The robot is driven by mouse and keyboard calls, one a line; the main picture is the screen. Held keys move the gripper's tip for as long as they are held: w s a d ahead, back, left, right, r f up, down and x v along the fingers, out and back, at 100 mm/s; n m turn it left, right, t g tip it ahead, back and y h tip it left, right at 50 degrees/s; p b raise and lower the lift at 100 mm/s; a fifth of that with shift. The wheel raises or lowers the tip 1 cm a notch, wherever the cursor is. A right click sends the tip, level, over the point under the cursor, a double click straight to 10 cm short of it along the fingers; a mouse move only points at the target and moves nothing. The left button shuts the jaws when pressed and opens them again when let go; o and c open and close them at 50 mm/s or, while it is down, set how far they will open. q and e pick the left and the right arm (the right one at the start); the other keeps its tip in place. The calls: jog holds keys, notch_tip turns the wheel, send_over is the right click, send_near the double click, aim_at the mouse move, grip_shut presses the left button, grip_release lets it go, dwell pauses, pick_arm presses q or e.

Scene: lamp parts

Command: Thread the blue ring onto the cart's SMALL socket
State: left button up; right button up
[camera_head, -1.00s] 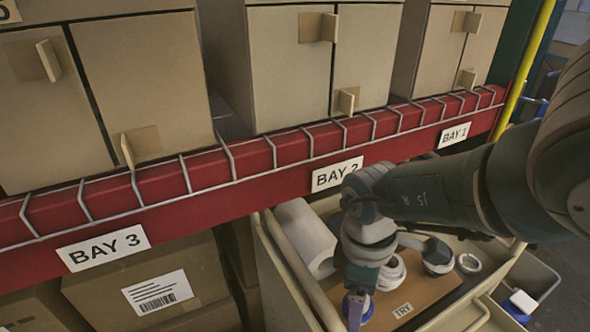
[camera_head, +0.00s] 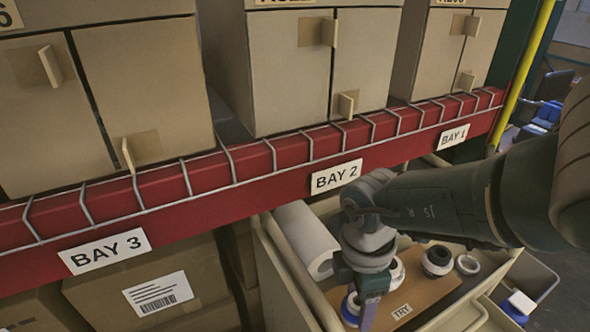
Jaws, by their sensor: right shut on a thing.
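My right gripper (camera_head: 361,305) reaches down over the tan board (camera_head: 412,289) on the cart (camera_head: 283,272). It is shut on the blue ring (camera_head: 349,310), whose blue edge and pale inside show at the left of the finger. The far finger and the exact grip are hidden. A pale round part with a dark centre (camera_head: 396,272) stands just right of the gripper, partly covered by it. A dark and white round part (camera_head: 436,261) stands further right. I cannot tell which of them is the small socket. My left gripper is not in view.
A white roll (camera_head: 304,240) lies along the cart's left side. The red shelf beam (camera_head: 250,175) with wire edging runs behind the cart.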

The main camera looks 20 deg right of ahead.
grip_shut()
jog(key=m, duration=0.4)
jog(key=shift+f+b, duration=0.1)
jog(key=shift+b, duration=0.25)
jog(key=o, duration=1.1)
grip_release()
jog(key=shift+m, duration=0.4)
jog(key=r+p, duration=0.9)
jog(key=r, duration=0.1)
jog(key=shift+w+a, duration=0.2)
jog(key=shift+a, duration=0.1)
jog(key=shift+s, duration=0.1)
